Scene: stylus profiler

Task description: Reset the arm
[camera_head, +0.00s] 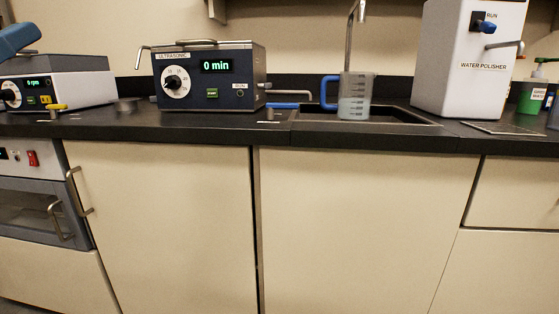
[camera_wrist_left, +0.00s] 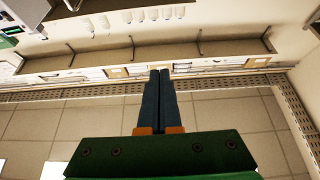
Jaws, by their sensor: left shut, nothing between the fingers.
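My left gripper (camera_wrist_left: 160,74) shows in the left wrist view. Its two dark fingers lie together, shut and empty, pointing away from a green gripper body. The fingers touch nothing that I can see; a tiled surface and a long shelf lie beyond them. I make out neither gripper clearly in the head view, and my right gripper is not in view.
A black counter (camera_head: 200,128) over beige cabinets carries an ultrasonic bath (camera_head: 208,76) reading 0 min. A blue-handled beaker (camera_head: 355,96) is at the sink (camera_head: 395,113). A white water polisher (camera_head: 466,75) stands right. A smaller grey unit (camera_head: 70,83) stands left.

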